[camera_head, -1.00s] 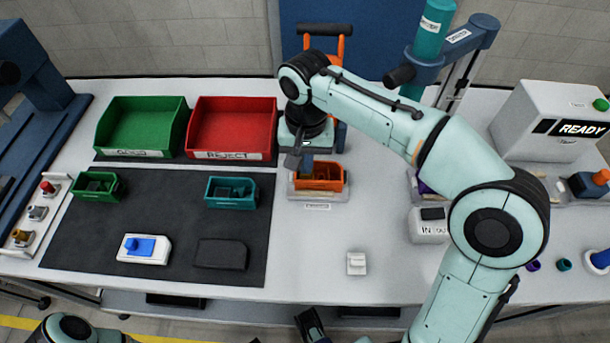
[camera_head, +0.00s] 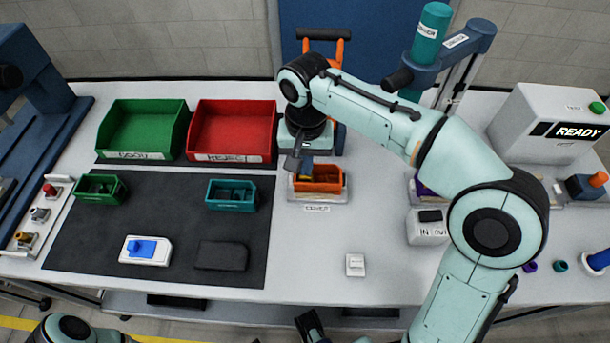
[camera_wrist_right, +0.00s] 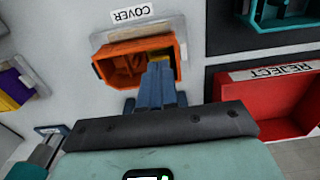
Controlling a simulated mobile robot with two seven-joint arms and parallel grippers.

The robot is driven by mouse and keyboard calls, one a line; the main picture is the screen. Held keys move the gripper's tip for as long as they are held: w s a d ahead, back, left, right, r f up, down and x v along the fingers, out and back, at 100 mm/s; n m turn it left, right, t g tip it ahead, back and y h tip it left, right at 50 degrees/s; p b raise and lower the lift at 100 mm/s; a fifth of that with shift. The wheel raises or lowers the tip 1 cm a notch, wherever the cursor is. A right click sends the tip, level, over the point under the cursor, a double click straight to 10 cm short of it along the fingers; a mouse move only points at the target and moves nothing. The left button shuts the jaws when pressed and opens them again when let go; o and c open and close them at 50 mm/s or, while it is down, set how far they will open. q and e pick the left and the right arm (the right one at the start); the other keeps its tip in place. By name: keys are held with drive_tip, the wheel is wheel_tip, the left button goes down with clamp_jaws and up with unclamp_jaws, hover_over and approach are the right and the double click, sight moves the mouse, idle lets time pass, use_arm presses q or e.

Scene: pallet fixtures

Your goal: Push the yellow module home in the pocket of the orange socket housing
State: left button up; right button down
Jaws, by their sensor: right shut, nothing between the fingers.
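The orange socket housing (camera_head: 325,184) sits on a pale fixture on the table, right of the red bin. It also shows in the wrist view (camera_wrist_right: 118,68). My right gripper (camera_head: 303,172) is at the housing's left side, its blue fingers shut together with nothing between them. In the wrist view the fingers (camera_wrist_right: 158,75) reach over the housing's near rim. A small yellow patch, apparently the yellow module (camera_wrist_right: 160,57), shows at their tips inside the housing. The fingers hide most of it, so I cannot tell its depth or whether they touch it.
The red bin (camera_head: 271,145) and the green bin (camera_head: 108,140) stand left of the housing. A small teal bin (camera_head: 232,207) is on the dark mat (camera_head: 190,222). A white block (camera_head: 355,265) lies in front; the table around it is clear.

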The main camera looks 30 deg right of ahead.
wheel_tip(320, 180, up, 3)
drive_tip(key=shift+f+p, duration=0.15)
drive_tip(key=shift+p, duration=0.85)
wheel_tip(320, 180, up, 2)
drive_tip(key=shift+p, duration=0.95)
drive_tip(key=shift+r+p, duration=0.75)
